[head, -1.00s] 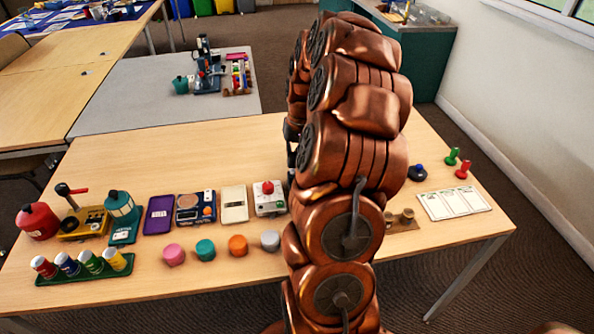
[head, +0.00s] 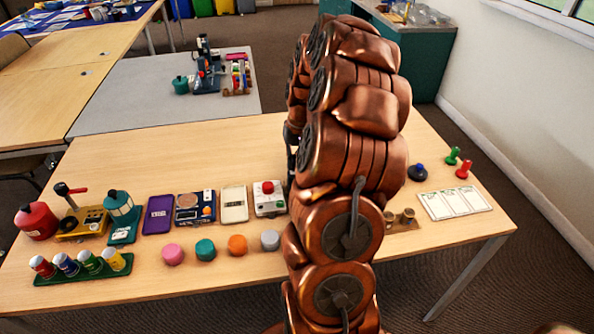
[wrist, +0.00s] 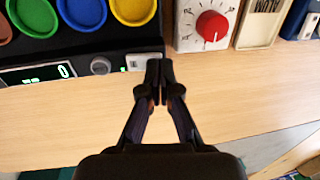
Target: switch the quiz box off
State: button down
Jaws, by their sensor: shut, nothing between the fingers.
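The quiz box (wrist: 120,38) is black, with large green, blue and yellow buttons, part of a red one, a small grey knob and a lit display (wrist: 38,73) reading 0 in the wrist view. A pale switch plate (wrist: 137,63) sits at its near corner. My gripper (wrist: 160,66) is shut and empty, its fingertips right beside the switch plate at the box's edge. I cannot tell whether they touch it. In the head view my arm hides the box and my gripper.
A white timer with a red dial (wrist: 211,25) stands close beside the box. Coloured knobs, jars and other devices line the table (head: 215,145) to the left. A white card (head: 455,203) lies at right. The table's front strip is bare in the wrist view.

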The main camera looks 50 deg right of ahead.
jog(key=shift+f, duration=0.5)
dwell(0.4)
jog(key=shift+r+p, duration=0.35)
jog(key=shift+r, duration=3.15)
jog(key=shift+a, duration=0.1)
jog(key=s+a+r+n+p, duration=0.1)
jog(key=s+a+r, duration=0.15)
jog(key=a, duration=0.45)
jog(key=s+a+r+n+g+p, duration=0.1)
jog(key=a+r+n+p, duration=0.15)
jog(key=a, duration=0.45)
jog(key=s+a+r+n, duration=0.1)
jog(key=s+a+r, duration=0.1)
jog(key=a+r, duration=0.35)
jog(key=s+a+n+g+p, duration=0.1)
jog(key=s+a+p, duration=0.1)
jog(key=s+a, duration=0.4)
jog(key=s+a+n+h+p, duration=0.1)
jog(key=s+a+n+p, duration=0.1)
jog(key=s+a, duration=0.5)
jog(key=s, duration=0.5)
jog(key=shift+g, duration=0.4)
